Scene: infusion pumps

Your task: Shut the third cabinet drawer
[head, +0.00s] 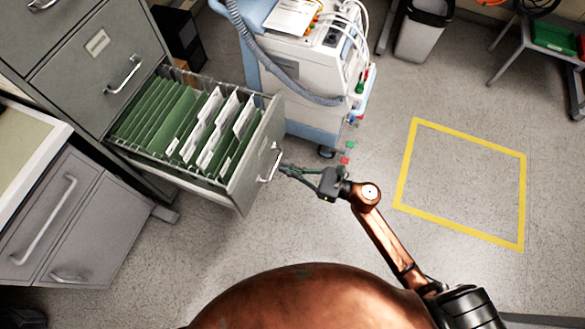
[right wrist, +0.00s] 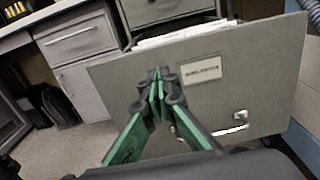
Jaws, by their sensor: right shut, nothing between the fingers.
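The open drawer (head: 256,155) sticks out of the grey filing cabinet (head: 96,45) in the head view, full of green hanging folders (head: 160,115) and white papers. Its front panel (right wrist: 215,95) fills much of the right wrist view, with a label and a handle (right wrist: 238,122). My right gripper (head: 284,169) is shut and empty. Its fingertips (right wrist: 157,75) are at the front panel, close to the handle; I cannot tell whether they touch it. The drawers above the open one are shut. My left gripper is not in view.
A white and blue medical cart (head: 300,65) with a grey hose stands just behind the open drawer. A grey cabinet with a pale top (head: 60,220) stands at the left. A yellow floor square (head: 465,180) lies on clear floor at the right.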

